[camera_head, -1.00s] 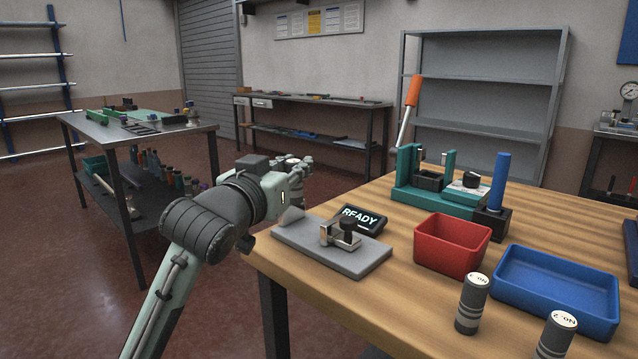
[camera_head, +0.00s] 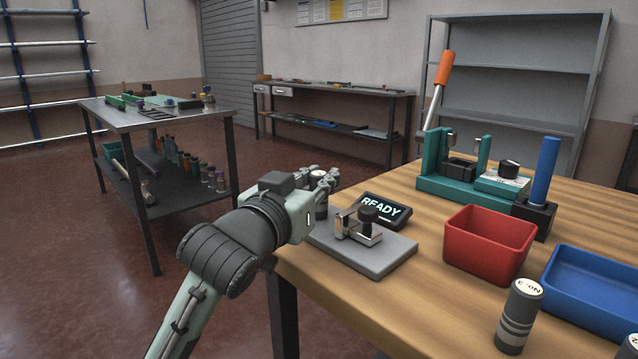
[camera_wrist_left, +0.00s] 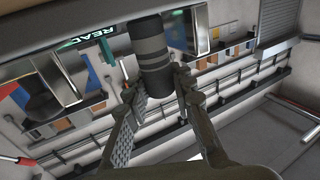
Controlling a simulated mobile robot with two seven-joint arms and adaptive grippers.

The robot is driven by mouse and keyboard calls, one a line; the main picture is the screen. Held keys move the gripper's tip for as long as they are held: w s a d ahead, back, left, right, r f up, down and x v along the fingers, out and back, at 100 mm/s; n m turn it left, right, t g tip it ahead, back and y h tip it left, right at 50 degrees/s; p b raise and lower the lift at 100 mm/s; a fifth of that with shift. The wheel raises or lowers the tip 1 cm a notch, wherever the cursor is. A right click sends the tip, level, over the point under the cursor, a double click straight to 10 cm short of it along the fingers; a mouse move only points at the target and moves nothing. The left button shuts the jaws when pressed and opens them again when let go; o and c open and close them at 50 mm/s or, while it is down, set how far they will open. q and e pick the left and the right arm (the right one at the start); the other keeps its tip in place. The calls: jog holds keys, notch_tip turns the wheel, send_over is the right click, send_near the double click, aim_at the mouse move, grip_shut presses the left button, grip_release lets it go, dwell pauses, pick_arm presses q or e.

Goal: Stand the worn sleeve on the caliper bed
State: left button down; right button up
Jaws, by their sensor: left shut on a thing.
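My left gripper (camera_head: 326,184) is shut on a dark banded sleeve (camera_head: 321,208) with a pale top, held upright at the far left end of the caliper bed. In the left wrist view the sleeve (camera_wrist_left: 152,55) sits between the fingers (camera_wrist_left: 160,98). The caliper bed (camera_head: 378,262) is a grey plate at the table's left corner, carrying a metal jaw with a black knob (camera_head: 368,214). I cannot tell whether the sleeve's base touches the plate. My right gripper is not in view.
A READY display (camera_head: 386,210) stands behind the bed. A red bin (camera_head: 488,246), a blue tray (camera_head: 590,300) and another banded sleeve (camera_head: 519,318) are to the right. A teal press (camera_head: 465,188) and a blue post (camera_head: 543,172) stand farther back.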

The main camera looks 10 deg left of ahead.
pick_arm(q)
jog(key=shift+f, duration=0.1)
jog(key=c, duration=1.3)
grip_release()
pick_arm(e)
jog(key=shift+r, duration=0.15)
